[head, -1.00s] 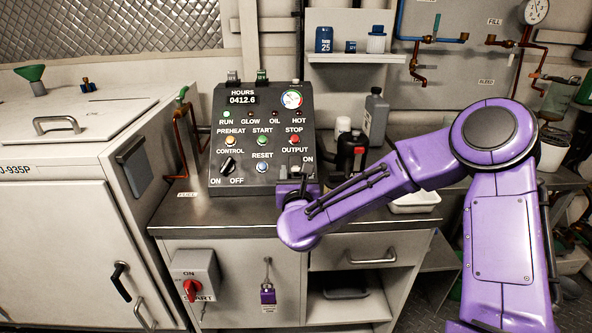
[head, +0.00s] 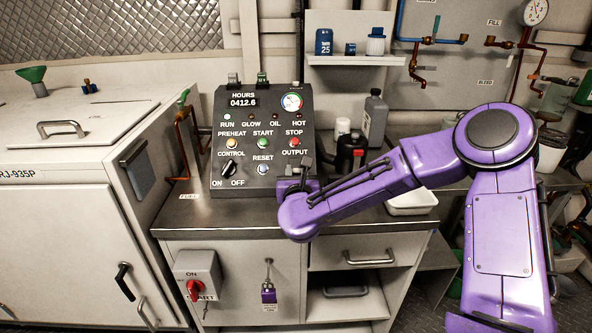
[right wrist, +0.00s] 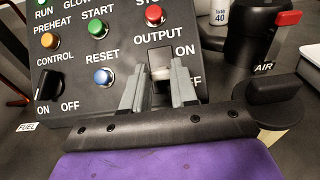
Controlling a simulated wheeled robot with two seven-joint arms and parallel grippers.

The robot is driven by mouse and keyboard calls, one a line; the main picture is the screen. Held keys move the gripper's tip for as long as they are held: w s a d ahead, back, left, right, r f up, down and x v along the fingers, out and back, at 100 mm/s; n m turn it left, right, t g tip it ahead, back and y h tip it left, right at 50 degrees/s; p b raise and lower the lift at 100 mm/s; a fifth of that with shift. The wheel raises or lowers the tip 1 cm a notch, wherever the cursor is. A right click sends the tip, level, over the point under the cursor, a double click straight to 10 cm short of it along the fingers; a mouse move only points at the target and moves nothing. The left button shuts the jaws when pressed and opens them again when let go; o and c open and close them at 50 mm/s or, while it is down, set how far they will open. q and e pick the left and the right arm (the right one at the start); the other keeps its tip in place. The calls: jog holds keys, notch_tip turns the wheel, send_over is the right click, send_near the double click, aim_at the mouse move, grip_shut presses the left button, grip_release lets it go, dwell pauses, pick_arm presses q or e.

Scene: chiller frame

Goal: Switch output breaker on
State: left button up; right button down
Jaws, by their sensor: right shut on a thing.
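The sloped black control panel (head: 272,108) stands on the counter in the head view. The output breaker (right wrist: 160,64) is below the OUTPUT label in the right wrist view, with ON printed at its upper right and OFF at its lower right. My right gripper (head: 300,170) is at the panel's lower right corner. In the right wrist view its two grey fingers (right wrist: 158,85) are shut on the breaker's pale toggle, one on each side. The toggle's tip is partly hidden, so I cannot tell its exact position. My left gripper is not in view.
The red STOP button (right wrist: 153,15) and blue RESET button (right wrist: 103,77) are close to the fingers. A black container with a red part (right wrist: 255,30) stands right of the panel. A grey bottle (head: 376,118) and a white tray (head: 412,202) are farther right.

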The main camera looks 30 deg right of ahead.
jog(key=r+g+y+p, duration=0.1)
jog(key=g+p, duration=0.1)
jog(key=p, duration=0.2)
jog(key=w+d+r+g+y+p, duration=0.1)
jog(key=g+p, duration=0.1)
jog(key=p, duration=0.2)
jog(key=w+r+g+y+p, duration=0.1)
jog(key=g+p, duration=0.1)
jog(key=p, duration=0.2)
jog(key=shift+d+r+y, duration=0.15)
jog(key=shift+y, duration=0.25)
jog(key=shift+w+d+g+y+p, duration=0.15)
jog(key=shift+w+g+y+p, duration=0.2)
jog(key=shift+g+p, duration=0.6)
jog(key=c, duration=0.9)
grip_release()
jog(key=b+v, duration=0.2)
jog(key=v, duration=0.8)
jog(key=shift+s, duration=0.25)
